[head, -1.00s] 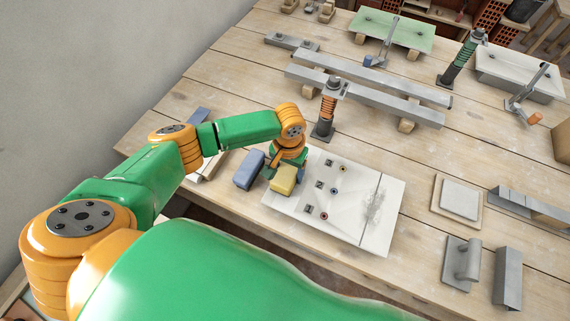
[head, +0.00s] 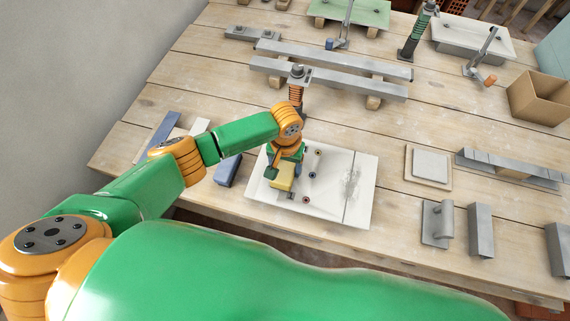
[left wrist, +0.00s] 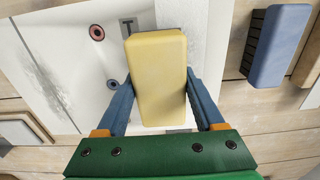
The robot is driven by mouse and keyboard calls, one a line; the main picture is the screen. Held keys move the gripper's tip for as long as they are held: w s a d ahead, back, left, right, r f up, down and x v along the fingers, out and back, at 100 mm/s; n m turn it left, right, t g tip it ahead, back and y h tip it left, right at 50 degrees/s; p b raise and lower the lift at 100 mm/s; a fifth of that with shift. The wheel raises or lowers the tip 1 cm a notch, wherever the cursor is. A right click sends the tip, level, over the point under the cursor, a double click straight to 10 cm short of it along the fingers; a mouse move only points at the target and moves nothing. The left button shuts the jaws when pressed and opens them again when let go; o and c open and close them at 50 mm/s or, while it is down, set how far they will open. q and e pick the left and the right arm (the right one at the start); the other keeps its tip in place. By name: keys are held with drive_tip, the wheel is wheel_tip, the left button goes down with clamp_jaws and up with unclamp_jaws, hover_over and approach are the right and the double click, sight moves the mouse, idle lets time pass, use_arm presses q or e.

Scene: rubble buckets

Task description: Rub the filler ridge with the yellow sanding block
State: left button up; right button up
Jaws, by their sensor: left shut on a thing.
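The yellow sanding block (head: 282,177) is held in my left gripper (head: 285,168), over the left part of a white panel (head: 333,209). In the left wrist view the block (left wrist: 158,75) sits between the two blue fingers of the gripper (left wrist: 160,100), which are shut on it. I cannot tell whether the block touches the panel. A rough grey streak (head: 351,182), which looks like the filler ridge, runs along a seam right of the block, apart from it. The streak also shows at the left of the left wrist view (left wrist: 40,68). My right gripper is not in view.
A blue block (head: 228,170) lies just left of the panel; it also shows in the left wrist view (left wrist: 278,45). Small round fittings (head: 311,174) stand on the panel between block and streak. An orange spring post (head: 297,92) stands behind. A grey float (head: 438,222) lies right.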

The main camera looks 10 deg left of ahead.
use_arm(q)
drive_tip(key=shift+f+b, duration=0.45)
drive_tip(key=shift+f, duration=0.15)
idle(0.4)
drive_tip(key=shift+a+r+p, duration=0.1)
drive_tip(key=shift+a+p, duration=0.2)
drive_tip(key=shift+a, duration=0.05)
drive_tip(key=a+p, duration=0.1)
drive_tip(key=a, duration=0.2)
drive_tip(key=shift+a, duration=0.1)
drive_tip(key=shift+s+a+f, duration=0.1)
drive_tip(key=shift+a+f, duration=0.1)
drive_tip(key=shift+a, duration=0.1)
